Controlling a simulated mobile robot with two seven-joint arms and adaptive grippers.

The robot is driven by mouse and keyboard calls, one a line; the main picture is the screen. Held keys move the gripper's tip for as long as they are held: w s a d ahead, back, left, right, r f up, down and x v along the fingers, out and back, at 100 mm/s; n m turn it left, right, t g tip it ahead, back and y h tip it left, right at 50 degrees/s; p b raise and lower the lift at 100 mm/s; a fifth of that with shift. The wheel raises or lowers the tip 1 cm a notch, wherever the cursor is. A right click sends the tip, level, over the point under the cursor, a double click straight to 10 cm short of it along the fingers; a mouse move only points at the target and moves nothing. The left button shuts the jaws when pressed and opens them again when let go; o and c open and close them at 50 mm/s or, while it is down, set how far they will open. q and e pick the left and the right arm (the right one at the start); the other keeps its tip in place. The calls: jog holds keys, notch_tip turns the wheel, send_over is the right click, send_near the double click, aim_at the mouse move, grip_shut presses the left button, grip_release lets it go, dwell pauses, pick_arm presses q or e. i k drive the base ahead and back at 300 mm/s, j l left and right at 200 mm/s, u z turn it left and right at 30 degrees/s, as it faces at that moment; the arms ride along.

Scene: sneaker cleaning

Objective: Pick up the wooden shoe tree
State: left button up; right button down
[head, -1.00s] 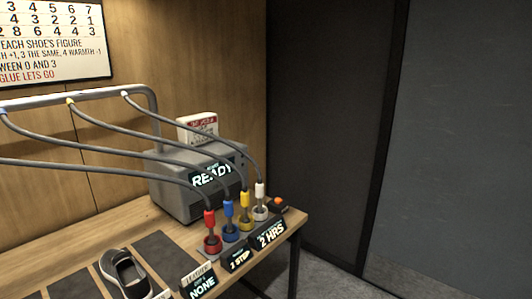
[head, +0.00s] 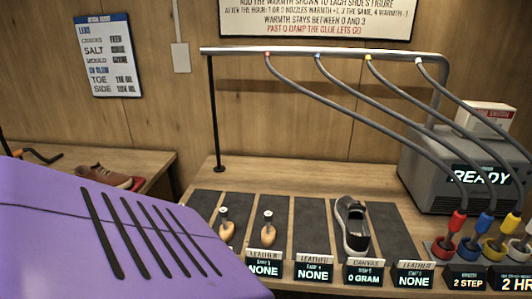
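Two wooden shoe trees with metal knobs stand on the dark bench mats, one at the left (head: 227,230) and one just right of it (head: 267,230). Both are pale orange wood and sit apart from each other. Their lower ends are close to the label blocks at the bench front. Neither of my grippers is in view, so nothing is seen touching the shoe trees.
A grey sneaker (head: 352,225) stands on a mat to the right. A grey dryer box (head: 450,175) with hoses and coloured nozzles is at far right. A brown shoe (head: 103,176) lies on a left side bench. A metal hose rail (head: 320,51) spans above; the lower left is blocked from view.

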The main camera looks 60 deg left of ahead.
aim_at(268, 233)
jog(key=u, duration=2.2)
